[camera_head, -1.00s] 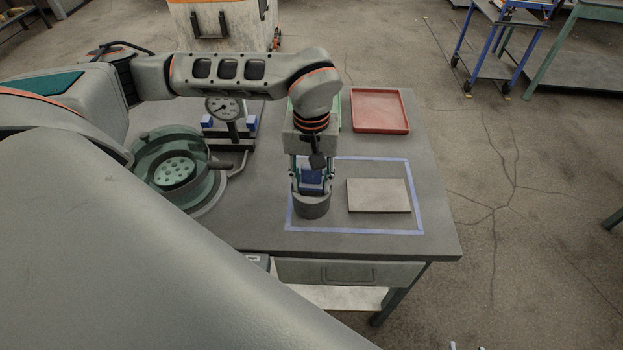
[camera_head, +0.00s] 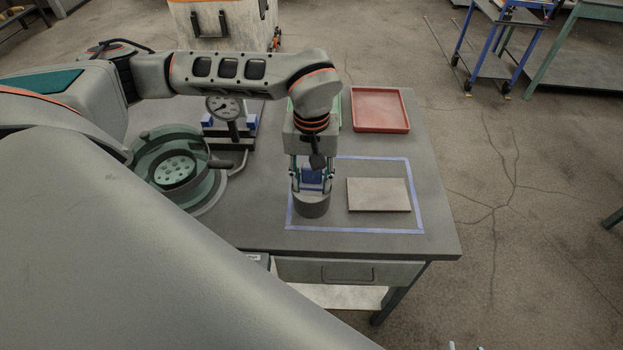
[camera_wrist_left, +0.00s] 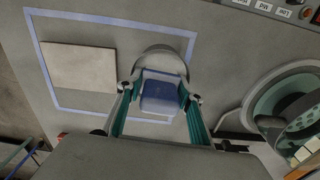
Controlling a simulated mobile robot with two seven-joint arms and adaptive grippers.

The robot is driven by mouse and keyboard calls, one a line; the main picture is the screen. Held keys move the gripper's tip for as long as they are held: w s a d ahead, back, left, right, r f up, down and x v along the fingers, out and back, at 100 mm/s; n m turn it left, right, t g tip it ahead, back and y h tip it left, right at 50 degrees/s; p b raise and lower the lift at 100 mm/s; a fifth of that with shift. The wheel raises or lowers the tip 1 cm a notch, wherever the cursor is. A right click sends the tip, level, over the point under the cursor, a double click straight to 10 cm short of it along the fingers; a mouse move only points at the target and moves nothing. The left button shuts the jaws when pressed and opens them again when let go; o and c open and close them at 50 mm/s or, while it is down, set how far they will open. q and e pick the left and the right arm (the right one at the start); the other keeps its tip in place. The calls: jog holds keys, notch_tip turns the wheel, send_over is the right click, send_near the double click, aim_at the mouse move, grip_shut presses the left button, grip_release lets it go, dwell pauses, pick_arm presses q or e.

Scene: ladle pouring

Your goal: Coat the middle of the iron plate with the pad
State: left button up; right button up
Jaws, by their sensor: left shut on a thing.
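The iron plate (camera_head: 379,195), a pale grey-beige rectangle, lies flat inside the blue tape outline; it also shows in the left wrist view (camera_wrist_left: 78,66). My left gripper (camera_head: 312,181) points down left of the plate, shut on the blue pad (camera_head: 312,175). The pad also shows between the fingers in the left wrist view (camera_wrist_left: 161,95). A round dark grey pot (camera_head: 312,207) stands at the pad's lower end, its rim (camera_wrist_left: 163,51) behind the pad in the wrist view. The pad's lower face is hidden, so I cannot tell whether it touches the pot's contents. My right gripper is not in view.
A red tray (camera_head: 381,110) sits at the back right of the table (camera_head: 437,235). A dial gauge (camera_head: 224,108) on a stand and a green round vessel (camera_head: 160,150) with a handle stand to the left.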

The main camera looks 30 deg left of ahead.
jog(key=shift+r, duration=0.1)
